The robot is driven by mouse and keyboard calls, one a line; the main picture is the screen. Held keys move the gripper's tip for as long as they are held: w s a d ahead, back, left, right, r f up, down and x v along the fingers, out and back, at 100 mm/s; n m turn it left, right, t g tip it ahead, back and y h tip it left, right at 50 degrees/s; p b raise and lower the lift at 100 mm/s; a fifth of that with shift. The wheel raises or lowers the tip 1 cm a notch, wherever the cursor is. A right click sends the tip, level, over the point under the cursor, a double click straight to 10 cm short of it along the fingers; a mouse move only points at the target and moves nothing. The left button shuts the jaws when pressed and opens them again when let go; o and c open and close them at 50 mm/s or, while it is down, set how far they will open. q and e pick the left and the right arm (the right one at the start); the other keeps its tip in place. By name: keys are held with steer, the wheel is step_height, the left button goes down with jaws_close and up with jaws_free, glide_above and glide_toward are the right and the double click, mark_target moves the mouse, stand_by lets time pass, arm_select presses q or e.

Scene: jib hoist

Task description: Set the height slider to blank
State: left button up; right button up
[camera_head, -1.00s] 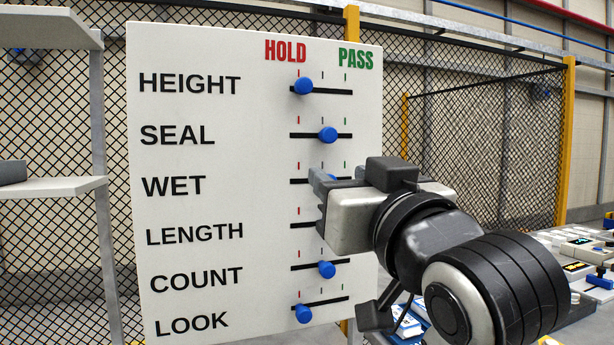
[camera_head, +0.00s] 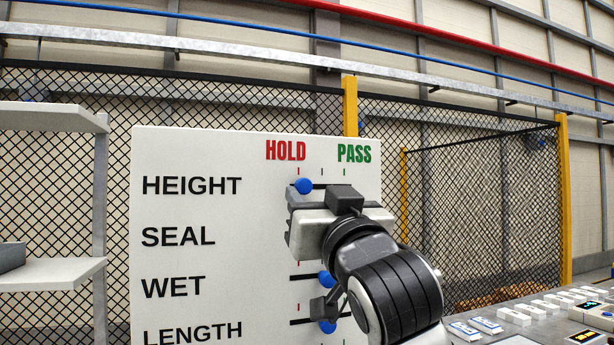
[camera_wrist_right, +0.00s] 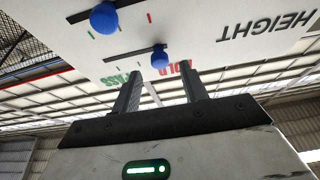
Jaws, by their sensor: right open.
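The white board (camera_head: 190,210) faces me with rows of sliders. The HEIGHT row is on top, and its blue height knob (camera_head: 304,186) sits near the left end of its slot, by the red HOLD mark. A dark unlabelled tick (camera_head: 322,171) stands between HOLD and the green PASS mark. My right gripper (camera_head: 292,216) is open just below the height knob and covers the SEAL slider. In the right wrist view, the height knob (camera_wrist_right: 159,58) appears between the spread fingers, beyond their tips; the SEAL knob (camera_wrist_right: 103,18) is at upper left. My left gripper is out of view.
A grey shelf (camera_head: 50,275) stands at the left. A table (camera_head: 480,322) with several small devices is at lower right. A mesh fence (camera_head: 480,190) stands behind.

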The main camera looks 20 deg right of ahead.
mark_target(305, 187)
steer(key=x, duration=0.2)
steer(key=shift+w+r+p, duration=0.15)
steer(key=shift+w+p, duration=0.15)
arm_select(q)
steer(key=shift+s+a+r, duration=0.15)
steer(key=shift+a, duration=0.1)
arm_select(e)
steer(key=shift+w+r, duration=0.15)
steer(key=shift+w, duration=0.4)
